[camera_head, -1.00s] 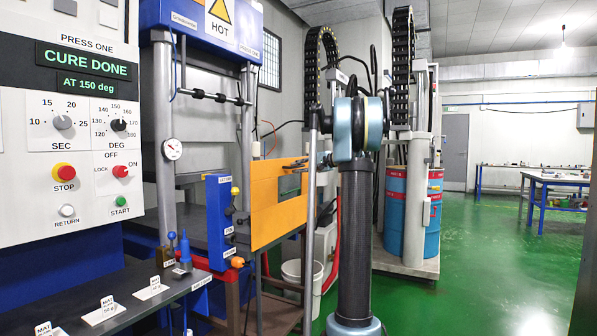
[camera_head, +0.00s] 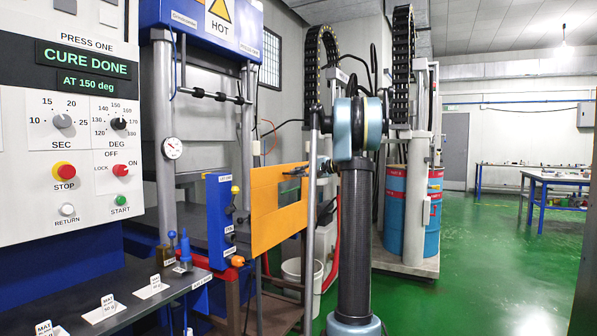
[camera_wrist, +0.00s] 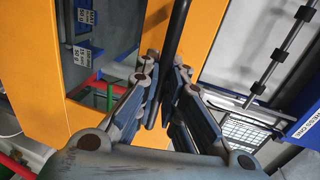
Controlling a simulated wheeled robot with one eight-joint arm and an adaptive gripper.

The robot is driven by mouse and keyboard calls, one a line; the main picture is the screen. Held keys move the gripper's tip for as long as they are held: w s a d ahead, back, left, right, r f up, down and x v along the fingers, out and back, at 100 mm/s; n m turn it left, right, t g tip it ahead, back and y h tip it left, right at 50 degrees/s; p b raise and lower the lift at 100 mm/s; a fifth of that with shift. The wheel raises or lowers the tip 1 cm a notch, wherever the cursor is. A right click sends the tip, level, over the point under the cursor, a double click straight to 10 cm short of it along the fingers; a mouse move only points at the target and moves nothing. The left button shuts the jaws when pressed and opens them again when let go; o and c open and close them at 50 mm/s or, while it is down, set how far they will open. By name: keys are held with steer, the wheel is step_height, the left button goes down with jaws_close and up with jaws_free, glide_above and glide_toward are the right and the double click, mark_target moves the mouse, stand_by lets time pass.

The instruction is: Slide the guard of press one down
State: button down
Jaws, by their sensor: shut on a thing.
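The guard of press one is an orange panel (camera_head: 264,220) with a dark window, in the middle of the head view. It hangs upright beside the blue post with small labels (camera_head: 220,215). In the wrist view the guard (camera_wrist: 205,28) fills much of the picture behind the fingers. A black bar handle (camera_wrist: 178,30) runs down in front of it between my fingers. My gripper (camera_wrist: 165,88) is shut on this handle; it also shows at the guard's upper right in the head view (camera_head: 298,170). The fingers hide part of the bar.
Press one's control panel (camera_head: 70,130) at left reads "CURE DONE AT 150 deg". A dark shelf (camera_head: 125,300) with labelled cards lies below it. A white bucket (camera_head: 295,275) stands below the guard. Blue-and-red drums (camera_head: 395,215) stand right of my arm. Green floor is free at right.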

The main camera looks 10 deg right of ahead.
step_height(320, 180, down, 34)
steer(key=shift+s+f, duration=0.15)
steer(key=shift+f, duration=0.05)
steer(key=shift+d+f, duration=0.1)
steer(key=c, duration=2)
jaws_free()
steer(key=shift+f, duration=0.1)
steer(key=v, duration=1.1)
steer(key=shift+d, duration=0.35)
